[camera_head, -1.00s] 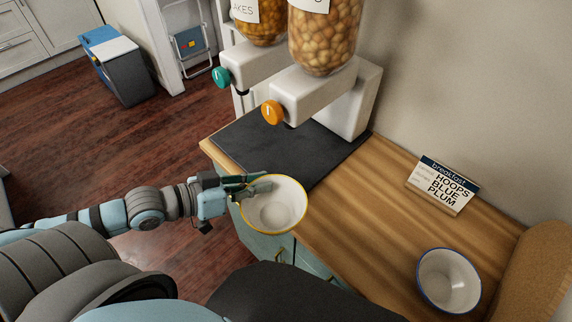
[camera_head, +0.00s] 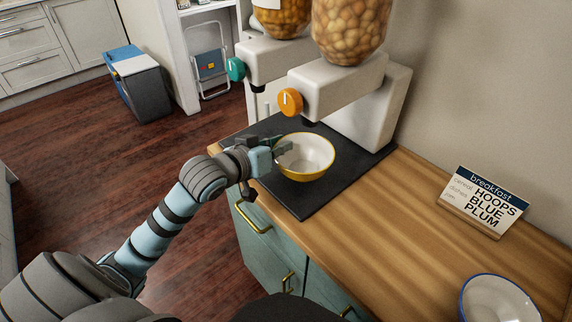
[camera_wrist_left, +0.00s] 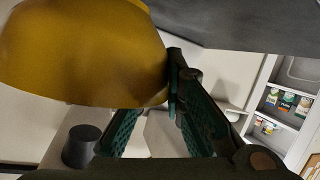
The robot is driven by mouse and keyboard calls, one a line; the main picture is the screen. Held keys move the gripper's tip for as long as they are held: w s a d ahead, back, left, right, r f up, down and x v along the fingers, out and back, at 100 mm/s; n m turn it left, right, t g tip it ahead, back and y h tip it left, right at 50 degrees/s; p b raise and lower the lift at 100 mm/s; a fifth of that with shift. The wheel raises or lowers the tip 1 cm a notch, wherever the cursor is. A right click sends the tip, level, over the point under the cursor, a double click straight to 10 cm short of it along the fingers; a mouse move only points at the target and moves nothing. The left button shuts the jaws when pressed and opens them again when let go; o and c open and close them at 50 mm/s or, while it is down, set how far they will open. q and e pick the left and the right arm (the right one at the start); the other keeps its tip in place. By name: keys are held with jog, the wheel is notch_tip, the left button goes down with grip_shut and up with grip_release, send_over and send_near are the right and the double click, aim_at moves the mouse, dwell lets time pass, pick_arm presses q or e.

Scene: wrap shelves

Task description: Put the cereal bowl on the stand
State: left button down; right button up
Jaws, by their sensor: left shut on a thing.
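A white bowl with a yellow rim and yellow outside (camera_head: 305,153) is over the dark mat (camera_head: 318,198), in front of and below the orange-knob dispenser. I cannot tell whether it touches the mat. My left gripper (camera_head: 276,147) is shut on its left rim. The wrist view shows the yellow side of the bowl (camera_wrist_left: 85,55) at the gripper fingers (camera_wrist_left: 172,105). A white bowl with a blue rim (camera_head: 498,300) sits on the counter at lower right, cut by the frame edge. Nothing in view is clearly a separate stand. My right gripper is not in view.
Two white dispensers have a teal knob (camera_head: 236,69) and an orange knob (camera_head: 290,101); their jars hold cereal. A card (camera_head: 484,203) reads "breakfast", hoops, blue, plum. The wooden counter (camera_head: 400,225) is clear between mat and card.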

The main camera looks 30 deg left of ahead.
aim_at(303, 161)
pick_arm(q)
jog(key=shift+w+d, duration=0.15)
jog(key=shift+w, duration=0.6)
notch_tip(303, 161, down, 3)
jog(key=shift+w+r+b, duration=0.1)
jog(key=shift+b, duration=0.65)
jog(key=shift+f, duration=0.35)
jog(key=shift+r, duration=0.1)
jog(key=c, duration=1.7)
grip_release()
